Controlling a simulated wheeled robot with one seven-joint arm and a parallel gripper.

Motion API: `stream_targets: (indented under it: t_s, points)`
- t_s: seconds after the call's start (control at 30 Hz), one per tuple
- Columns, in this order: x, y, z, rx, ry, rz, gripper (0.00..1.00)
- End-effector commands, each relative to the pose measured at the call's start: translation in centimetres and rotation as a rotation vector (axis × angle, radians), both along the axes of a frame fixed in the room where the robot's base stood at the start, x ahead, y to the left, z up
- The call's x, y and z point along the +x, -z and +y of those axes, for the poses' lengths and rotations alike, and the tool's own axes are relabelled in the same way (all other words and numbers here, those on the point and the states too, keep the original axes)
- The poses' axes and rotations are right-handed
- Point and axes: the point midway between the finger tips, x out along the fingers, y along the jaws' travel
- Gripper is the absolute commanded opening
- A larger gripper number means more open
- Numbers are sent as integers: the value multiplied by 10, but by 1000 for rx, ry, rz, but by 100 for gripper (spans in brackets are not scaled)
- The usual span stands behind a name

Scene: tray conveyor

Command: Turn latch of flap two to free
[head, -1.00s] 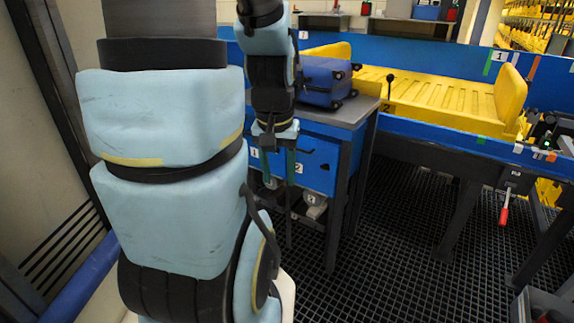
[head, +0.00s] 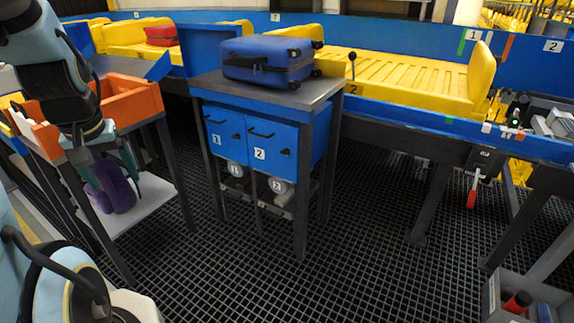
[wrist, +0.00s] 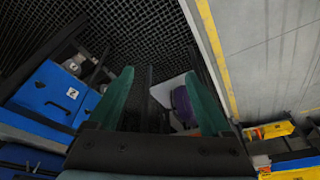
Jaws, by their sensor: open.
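Flap two (head: 272,150) is the right-hand blue panel under the metal-topped stand, with a white "2" label and a black bar handle (head: 261,134). It looks shut. A small dark fitting (head: 285,152) at its right side may be the latch; its setting is too small to tell. The flap also shows at the left of the wrist view (wrist: 48,92). My gripper (head: 116,176) hangs at the left, well apart from the flap, in front of the orange-topped stand. In the wrist view its two green fingers (wrist: 156,78) are spread, with nothing between them.
Flap one (head: 222,136) is left of flap two. A blue suitcase (head: 268,61) lies on the stand's metal top (head: 225,84). A purple object (head: 112,190) sits on the orange-topped stand's lower shelf (head: 155,195). The grating floor (head: 370,220) in front is clear.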

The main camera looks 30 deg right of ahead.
Motion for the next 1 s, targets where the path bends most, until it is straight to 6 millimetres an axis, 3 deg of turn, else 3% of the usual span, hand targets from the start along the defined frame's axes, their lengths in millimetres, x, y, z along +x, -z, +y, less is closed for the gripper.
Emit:
stream_targets:
  t_s: [0.03, 0.1, 0.27, 0.5, 0.73, 0.83, 1.0]
  points:
    - [20, 33, -9, -2, 21, -51, 82]
    - [50, 54, -23, -12, 49, -137, 82]
    - [114, 92, -62, -53, 121, -331, 82]
    - [186, 141, -143, -165, 259, -602, 82]
    - [220, 184, -239, -328, 422, -827, 82]
    - [224, 202, -283, -416, 503, -910, 82]
    - [213, 231, -353, -575, 643, -1017, 82]
